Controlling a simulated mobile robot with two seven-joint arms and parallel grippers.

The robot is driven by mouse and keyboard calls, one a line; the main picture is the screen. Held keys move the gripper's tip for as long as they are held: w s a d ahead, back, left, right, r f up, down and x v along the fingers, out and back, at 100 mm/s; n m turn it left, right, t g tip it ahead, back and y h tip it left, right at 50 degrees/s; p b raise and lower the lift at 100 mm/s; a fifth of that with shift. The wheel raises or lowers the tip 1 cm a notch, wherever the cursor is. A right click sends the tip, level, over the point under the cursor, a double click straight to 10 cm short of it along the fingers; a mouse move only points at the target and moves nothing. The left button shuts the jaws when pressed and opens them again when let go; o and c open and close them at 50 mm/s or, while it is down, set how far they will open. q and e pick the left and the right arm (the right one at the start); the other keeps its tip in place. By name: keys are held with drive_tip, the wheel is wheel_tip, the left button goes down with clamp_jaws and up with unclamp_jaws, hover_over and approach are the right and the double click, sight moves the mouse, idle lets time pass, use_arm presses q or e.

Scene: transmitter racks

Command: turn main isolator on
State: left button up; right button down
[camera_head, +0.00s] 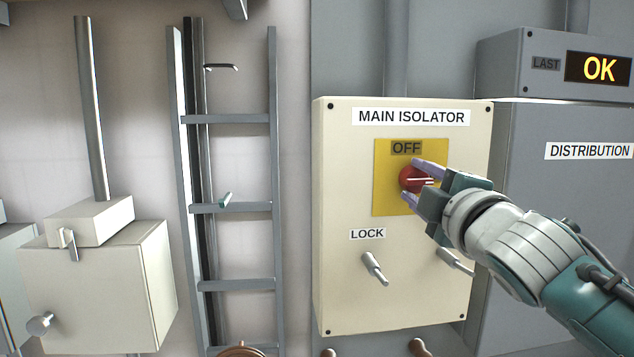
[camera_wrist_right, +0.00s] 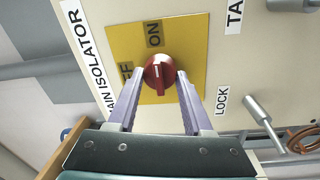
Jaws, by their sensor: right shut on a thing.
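The main isolator is a cream box (camera_head: 340,205) with a yellow plate (camera_head: 386,198) and a red rotary knob (camera_head: 408,180). OFF is printed at the plate's top. In the right wrist view, the knob (camera_wrist_right: 159,88) sits between OFF and ON, and its pale mark points toward the ON label (camera_wrist_right: 153,33). My right gripper (camera_head: 422,178) reaches in from the right, its two purple fingers shut on the knob, one on each side. The gripper hides the plate's right part in the head view. My left gripper is not in view.
A metal lever (camera_head: 374,268) sticks out under the LOCK label, and another (camera_head: 455,262) lies just below my right wrist. A grey distribution cabinet (camera_head: 570,200) stands at the right, under a display (camera_head: 598,69) reading OK. A cable ladder (camera_head: 228,205) and cream switch box (camera_head: 95,285) are at the left.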

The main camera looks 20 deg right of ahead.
idle(0.4)
drive_tip(key=shift+c, duration=1.6)
unclamp_jaws()
drive_tip(key=shift+s, duration=0.35)
drive_tip(key=r+b+v, duration=0.1)
drive_tip(key=b+v, duration=0.1)
drive_tip(key=v, duration=0.9)
drive_tip(key=shift+s+a+f, duration=0.15)
drive_tip(key=shift+a+f, duration=0.05)
drive_tip(key=shift+f, duration=0.25)
